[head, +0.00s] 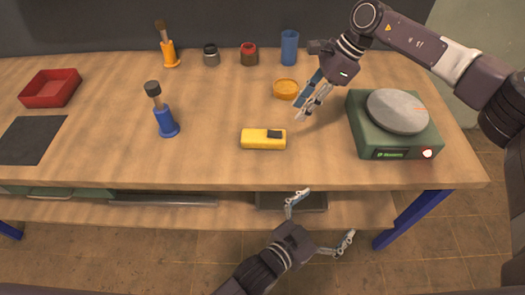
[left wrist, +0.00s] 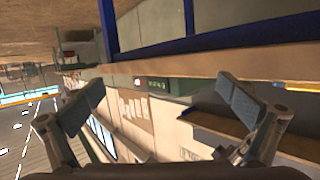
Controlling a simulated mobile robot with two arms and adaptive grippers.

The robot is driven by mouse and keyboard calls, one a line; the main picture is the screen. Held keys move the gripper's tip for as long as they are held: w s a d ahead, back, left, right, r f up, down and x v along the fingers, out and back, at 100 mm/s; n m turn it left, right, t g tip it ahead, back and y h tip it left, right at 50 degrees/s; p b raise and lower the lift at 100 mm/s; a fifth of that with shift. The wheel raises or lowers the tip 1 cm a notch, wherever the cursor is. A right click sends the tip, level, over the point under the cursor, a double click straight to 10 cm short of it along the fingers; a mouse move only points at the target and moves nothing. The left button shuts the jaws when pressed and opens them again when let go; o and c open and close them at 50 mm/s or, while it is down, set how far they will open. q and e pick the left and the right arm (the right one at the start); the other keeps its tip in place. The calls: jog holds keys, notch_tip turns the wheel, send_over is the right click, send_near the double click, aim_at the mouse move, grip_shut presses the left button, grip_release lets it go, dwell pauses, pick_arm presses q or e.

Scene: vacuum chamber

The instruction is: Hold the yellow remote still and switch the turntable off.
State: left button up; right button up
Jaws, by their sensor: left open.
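The yellow remote (head: 263,140) lies flat on the bench near its front edge, with a dark raised part on top at its right end. The turntable (head: 397,111) stands at the right: a green base with a round grey platter, a small green display and a pale round knob (head: 427,153) on its front. My left gripper (head: 325,217) is open and empty, in front of and below the bench edge, apart from the remote. The left wrist view shows its spread fingers (left wrist: 167,98). My right gripper (head: 307,106) hangs between remote and turntable, touching neither; its opening is unclear.
A blue-handled tool (head: 164,122) stands left of the remote. At the back are an orange-handled tool (head: 168,50), small jars, a blue cup (head: 289,47) and an orange dish (head: 286,89). A red tray (head: 50,88) and dark mat (head: 32,139) lie left. A lower shelf runs beneath.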

aim_at(263, 143)
pick_arm(q)
jog(key=w+a+r+n+t+y, duration=0.1)
jog(key=w+a+y, duration=0.1)
jog(key=w, duration=0.1)
jog(key=w+a+r+n+y, duration=0.1)
jog(key=w+a+r+n, duration=0.1)
jog(key=w+a, duration=0.1)
jog(key=w+a+r+n+t+y, duration=0.1)
jog(key=w+a+y, duration=0.1)
jog(key=w, duration=0.2)
jog(key=shift+w+a+r+n+t+y, duration=0.2)
jog(key=shift+a+n+t+y, duration=0.1)
jog(key=shift+n, duration=0.1)
jog(key=w+a+n+y, duration=0.1)
jog(key=a, duration=0.2)
jog(key=w+a+r+n+y, duration=0.1)
jog(key=a+n+y, duration=0.1)
jog(key=w+a+n+y, duration=0.1)
jog(key=w+a, duration=0.1)
jog(key=a, duration=0.1)
jog(key=shift+a+r+n+t+y, duration=0.3)
jog(key=shift+r+t, duration=0.1)
jog(key=shift+w+a, duration=0.2)
jog(key=shift+a, duration=0.05)
jog(key=x, duration=0.7)
jog(key=shift+w+f, duration=0.2)
jog(key=shift+c, duration=0.3)
